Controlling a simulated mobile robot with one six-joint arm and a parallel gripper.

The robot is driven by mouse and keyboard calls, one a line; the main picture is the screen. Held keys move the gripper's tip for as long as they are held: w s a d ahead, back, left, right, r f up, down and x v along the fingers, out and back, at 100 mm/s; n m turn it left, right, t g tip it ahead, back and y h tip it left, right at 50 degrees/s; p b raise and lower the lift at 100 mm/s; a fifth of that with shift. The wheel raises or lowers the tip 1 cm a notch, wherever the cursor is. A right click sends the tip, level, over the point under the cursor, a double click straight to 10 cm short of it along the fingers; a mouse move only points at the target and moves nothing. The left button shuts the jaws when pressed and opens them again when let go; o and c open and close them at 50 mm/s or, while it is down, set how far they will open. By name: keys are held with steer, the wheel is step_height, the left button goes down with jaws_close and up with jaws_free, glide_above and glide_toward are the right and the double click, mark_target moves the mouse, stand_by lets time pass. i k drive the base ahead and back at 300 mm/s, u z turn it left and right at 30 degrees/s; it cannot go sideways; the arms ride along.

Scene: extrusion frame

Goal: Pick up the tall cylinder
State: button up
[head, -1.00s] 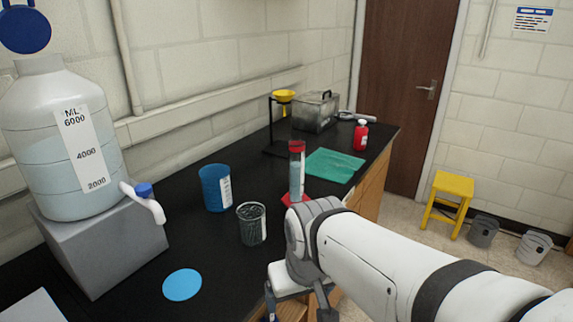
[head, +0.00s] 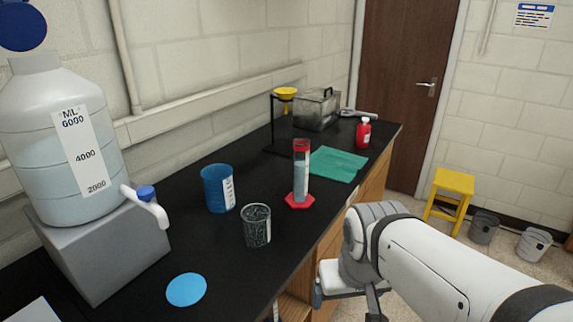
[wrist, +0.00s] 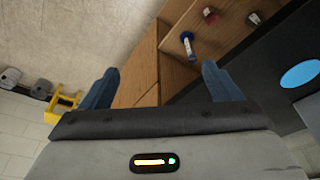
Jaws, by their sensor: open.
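The tall cylinder (head: 301,180) is a clear graduated cylinder with a red top band and a red hexagonal base. It stands upright on the black bench near its front edge in the head view. My gripper (head: 346,298) is open, off the bench's front edge, lower right of the cylinder and apart from it. In the wrist view my gripper (wrist: 160,86) has its two blue fingers spread with nothing between them. I cannot make out the tall cylinder in the wrist view.
A dark mesh cup (head: 257,228), a blue beaker (head: 217,188) and a blue disc (head: 186,289) lie left of the cylinder. A green cloth (head: 338,164) and red bottle (head: 363,133) are behind it. A wooden shelf (wrist: 178,73) below holds small items. A yellow stool (head: 451,188) stands right.

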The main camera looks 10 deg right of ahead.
mark_target(300, 198)
steer(key=u, duration=2.4)
steer(key=k, duration=1.3)
steer(key=z, duration=2.3)
steer(key=i, duration=1)
steer(key=z, duration=0.05)
